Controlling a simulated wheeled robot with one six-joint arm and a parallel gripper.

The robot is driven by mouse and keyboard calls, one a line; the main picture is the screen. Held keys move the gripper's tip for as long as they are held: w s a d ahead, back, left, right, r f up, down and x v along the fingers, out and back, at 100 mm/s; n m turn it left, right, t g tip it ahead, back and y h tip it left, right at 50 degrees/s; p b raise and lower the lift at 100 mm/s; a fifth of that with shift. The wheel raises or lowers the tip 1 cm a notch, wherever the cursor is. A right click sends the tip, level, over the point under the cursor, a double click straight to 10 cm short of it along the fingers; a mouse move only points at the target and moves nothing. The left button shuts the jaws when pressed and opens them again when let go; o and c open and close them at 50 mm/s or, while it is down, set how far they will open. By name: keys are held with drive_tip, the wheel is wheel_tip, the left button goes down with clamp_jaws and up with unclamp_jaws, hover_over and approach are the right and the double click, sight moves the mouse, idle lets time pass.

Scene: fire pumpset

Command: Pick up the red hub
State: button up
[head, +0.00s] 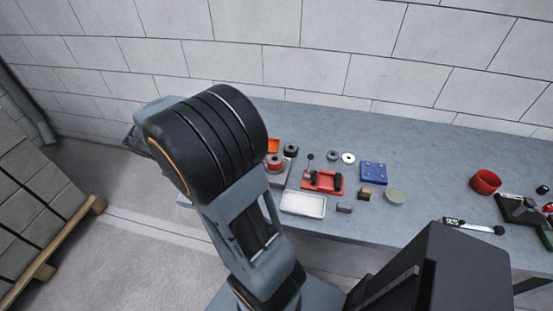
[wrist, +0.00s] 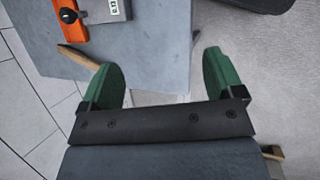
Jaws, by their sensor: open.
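In the head view a small round red part (head: 275,163) with a grey centre sits on a grey block at the left of the bench, partly beside my arm. It looks like a hub, but it is too small to be sure. A red hollow round cup (head: 485,181) stands farther right on the bench. My gripper (wrist: 163,65) shows in the wrist view with its two green fingers wide apart and nothing between them. It is over the bench's edge, and neither red part shows there. My arm hides the gripper in the head view.
The grey bench (head: 425,160) holds a red fixture (head: 322,182), a white tray (head: 303,204), a blue plate (head: 373,172) and several small parts. An orange device (wrist: 67,18) shows in the wrist view. A loaded pallet (head: 50,250) stands left. The bench's middle right is clear.

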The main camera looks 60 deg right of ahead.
drive_tip(key=w+d+f+n+g+h+p, duration=0.2)
drive_tip(key=d+f+g, duration=0.2)
drive_tip(key=d, duration=0.6)
drive_tip(key=n+g+h+p, duration=0.2)
drive_tip(key=g, duration=0.1)
approach(278, 159)
drive_tip(key=shift+s+d+f, duration=0.15)
drive_tip(key=shift+d+f, duration=0.2)
drive_tip(key=shift+f, duration=0.1)
drive_tip(key=shift+p+x, duration=1.15)
drive_tip(key=shift+x, duration=2.05)
drive_tip(key=shift+c, duration=0.3)
drive_tip(key=c, duration=1.3)
drive_tip(key=shift+r, duration=0.1)
drive_tip(key=shift+r, duration=0.1)
